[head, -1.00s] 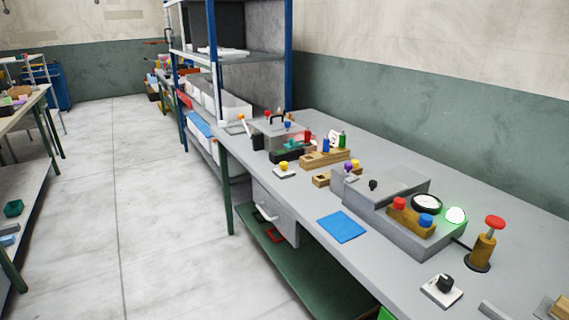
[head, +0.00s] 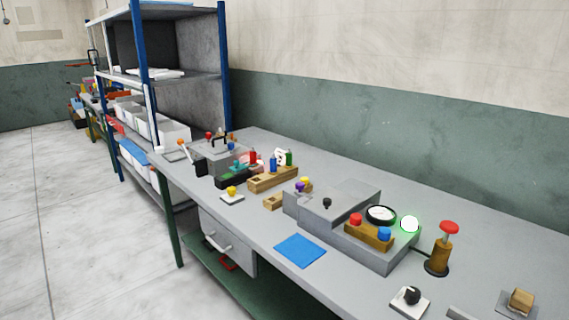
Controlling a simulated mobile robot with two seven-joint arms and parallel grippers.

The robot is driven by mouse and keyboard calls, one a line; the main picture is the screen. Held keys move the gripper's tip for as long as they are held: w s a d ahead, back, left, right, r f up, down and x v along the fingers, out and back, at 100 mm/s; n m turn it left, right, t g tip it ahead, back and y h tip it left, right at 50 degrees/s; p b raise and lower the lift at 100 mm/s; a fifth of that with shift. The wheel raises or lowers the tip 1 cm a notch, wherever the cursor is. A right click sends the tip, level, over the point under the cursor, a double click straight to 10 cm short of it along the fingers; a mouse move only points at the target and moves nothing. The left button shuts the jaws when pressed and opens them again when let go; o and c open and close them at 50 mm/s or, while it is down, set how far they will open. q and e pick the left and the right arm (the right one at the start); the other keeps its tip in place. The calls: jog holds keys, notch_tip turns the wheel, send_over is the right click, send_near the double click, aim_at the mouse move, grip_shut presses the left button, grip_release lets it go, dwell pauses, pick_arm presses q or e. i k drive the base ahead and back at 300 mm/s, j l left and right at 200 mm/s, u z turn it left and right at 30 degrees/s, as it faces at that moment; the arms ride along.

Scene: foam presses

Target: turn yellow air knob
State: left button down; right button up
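A yellow knob (head: 231,190) sits on a small white plate near the front edge of the grey workbench (head: 370,292). A second yellow piece (head: 305,181) is next to a purple knob (head: 299,187) at the left end of a grey press (head: 335,204). I cannot tell from this view which of the two is the air knob. Neither of my grippers is in view.
The press carries a red button, a blue button (head: 384,233), a gauge (head: 381,215) and a lit green lamp (head: 409,224). A red-topped post (head: 440,250) and a black knob (head: 411,295) stand to the right. A blue mat (head: 300,250) lies in front. Shelving (head: 190,75) stands behind left; the left floor is clear.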

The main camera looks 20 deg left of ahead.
aim_at(231, 190)
jog(key=i+j+z, duration=0.15)
jog(key=j, duration=0.45)
jog(key=i+j+z, duration=0.2)
jog(key=j, duration=0.4)
jog(key=j+z, duration=0.15)
jog(key=j, duration=0.45)
jog(key=i+j, duration=0.1)
jog(key=j, duration=0.7)
jog(key=i+j, duration=0.1)
jog(key=j, duration=0.65)
jog(key=i+j, duration=0.1)
jog(key=j, duration=0.7)
jog(key=i+z, duration=0.05)
